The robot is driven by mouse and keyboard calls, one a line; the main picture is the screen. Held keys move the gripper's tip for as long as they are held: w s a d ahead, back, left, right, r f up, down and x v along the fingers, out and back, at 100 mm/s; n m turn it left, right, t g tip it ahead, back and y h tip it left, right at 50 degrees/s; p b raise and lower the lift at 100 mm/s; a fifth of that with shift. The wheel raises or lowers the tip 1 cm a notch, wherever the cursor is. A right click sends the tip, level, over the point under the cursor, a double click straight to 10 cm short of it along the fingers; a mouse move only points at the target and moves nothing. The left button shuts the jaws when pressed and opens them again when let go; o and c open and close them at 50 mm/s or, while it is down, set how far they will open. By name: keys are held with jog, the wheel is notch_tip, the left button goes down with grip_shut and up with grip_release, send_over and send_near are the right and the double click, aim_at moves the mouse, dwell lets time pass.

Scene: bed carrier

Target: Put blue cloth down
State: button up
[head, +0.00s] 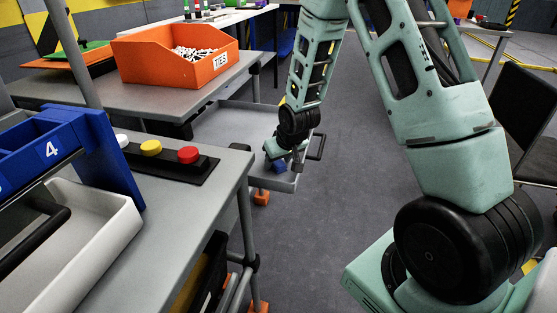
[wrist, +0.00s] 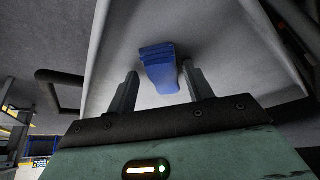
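The blue cloth (wrist: 160,68) is a small folded piece in the wrist view, against the pale grey surface of a tray. It also shows in the head view as a small blue patch (head: 279,167) just below my gripper, near the tray's near corner. My gripper (wrist: 159,80) has its two fingers apart, one on each side of the cloth, with a visible gap on both sides. In the head view my gripper (head: 287,153) is low over the grey tray (head: 225,128). The arm hides part of the tray there.
An orange bin marked TIES (head: 170,68) stands on a grey table behind the tray. A nearer table (head: 190,200) holds a blue bin (head: 100,150), a white tray (head: 125,225) and a button box (head: 170,165). A dark chair (head: 525,110) is at right. The middle floor is clear.

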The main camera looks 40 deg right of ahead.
jog(key=shift+s+a+f, duration=0.1)
jog(key=p+v, duration=0.4)
jog(key=v, duration=0.9)
jog(key=shift+w+r, duration=0.2)
jog(key=shift+w, duration=0.1)
jog(key=s+a+r+n+g, duration=0.1)
jog(key=s+a+r, duration=0.25)
jog(key=s, duration=0.25)
jog(key=s+a+r+g, duration=0.2)
jog(key=s+a, duration=0.2)
jog(key=s, duration=0.1)
jog(key=s+a+r+n+g+y, duration=0.1)
jog(key=s+a+r+n+g, duration=0.1)
jog(key=s+a+n, duration=1)
jog(key=a+r+m+p, duration=0.2)
jog(key=a+r+p, duration=0.1)
jog(key=r+p, duration=0.7)
jog(key=s+a+r+m+p, duration=0.1)
jog(key=a+r+m+p, duration=0.1)
jog(key=r+p, duration=0.8)
jog(key=shift+s+a+r+p, duration=0.2)
jog(key=shift+a+r+p, duration=0.15)
jog(key=shift+a, duration=0.15)
